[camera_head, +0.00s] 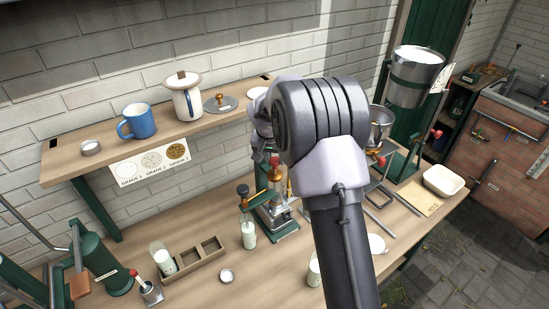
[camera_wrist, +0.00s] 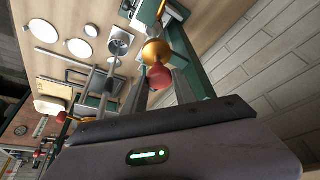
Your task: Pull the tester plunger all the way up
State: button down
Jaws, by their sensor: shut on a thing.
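The tester (camera_head: 277,215) is a green-based stand with a clear glass part, on the lower bench in the head view. Its plunger (camera_head: 275,172) has a red knob and a brass part at the top. In the wrist view the red knob (camera_wrist: 160,76) sits between my two grey fingers, with a brass ball (camera_wrist: 155,51) just beyond it. My gripper (camera_wrist: 161,80) is shut on the plunger knob. In the head view my arm hides most of the gripper and part of the bench behind it. How far up the plunger stands is unclear.
A milk bottle (camera_head: 248,233) stands close left of the tester, by a wooden rack (camera_head: 195,264) holding another bottle. The upper shelf (camera_head: 75,165) carries a blue mug (camera_head: 138,121) and a white pot (camera_head: 186,100). A steel funnel (camera_head: 381,125) stands to the right.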

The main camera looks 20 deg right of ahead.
aim_at(274, 161)
dwell(0.3)
notch_tip(274, 161, up, 7)
jog(key=p, duration=0.3)
jog(key=shift+w, duration=0.15)
jog(key=shift+r, duration=0.1)
jog(key=c, duration=1)
grip_release()
jog(key=p+v, duration=0.1)
jog(key=v, duration=1.6)
jog(key=shift+r, duration=0.2)
